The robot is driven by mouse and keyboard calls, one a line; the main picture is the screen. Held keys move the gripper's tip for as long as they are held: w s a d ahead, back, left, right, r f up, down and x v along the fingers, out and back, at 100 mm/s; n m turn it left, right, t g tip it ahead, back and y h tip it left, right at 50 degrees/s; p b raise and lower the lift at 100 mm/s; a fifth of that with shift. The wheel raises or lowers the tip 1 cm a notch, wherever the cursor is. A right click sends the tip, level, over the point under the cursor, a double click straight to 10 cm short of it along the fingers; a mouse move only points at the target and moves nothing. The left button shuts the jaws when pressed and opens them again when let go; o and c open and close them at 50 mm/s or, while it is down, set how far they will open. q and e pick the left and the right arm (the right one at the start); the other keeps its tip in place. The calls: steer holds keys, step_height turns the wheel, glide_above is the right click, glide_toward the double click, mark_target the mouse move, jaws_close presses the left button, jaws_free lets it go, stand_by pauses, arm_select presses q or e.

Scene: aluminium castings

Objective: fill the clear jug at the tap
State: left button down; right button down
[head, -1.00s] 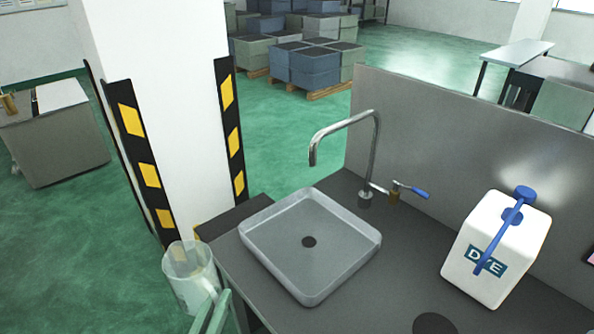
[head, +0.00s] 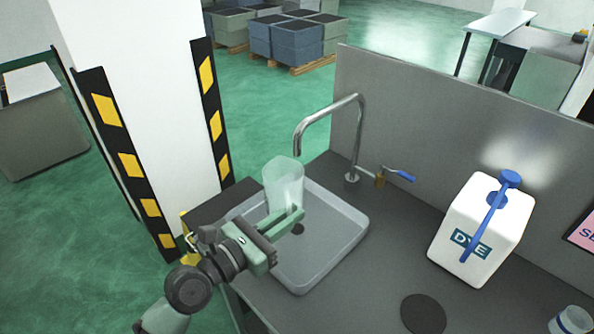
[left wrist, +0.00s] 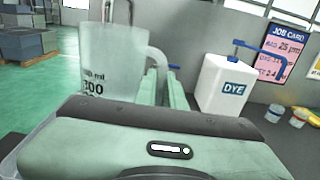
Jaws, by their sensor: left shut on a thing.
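The clear jug (head: 284,183) is upright above the sink basin (head: 330,258), its rim near the tap's outlet and slightly left of it in the head view. My left gripper (head: 288,218) is shut on the jug, and the left wrist view shows its fingers (left wrist: 162,86) at the handle of the jug (left wrist: 108,62). The jug is cloudy and I cannot tell if any liquid is in it. The curved steel tap (head: 361,130) stands behind the basin, with a blue lever (head: 400,175) on a brass valve at its right. No water stream shows. My right gripper is out of view.
A white DYE container (head: 482,225) with a blue pump stands right of the basin. A dark round disc (head: 423,314) lies on the counter (head: 380,285), and a small tub (head: 572,322) is at the lower right. A striped pillar (head: 135,110) rises at the left.

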arm_select(q)
steer(key=shift+f, duration=1.9)
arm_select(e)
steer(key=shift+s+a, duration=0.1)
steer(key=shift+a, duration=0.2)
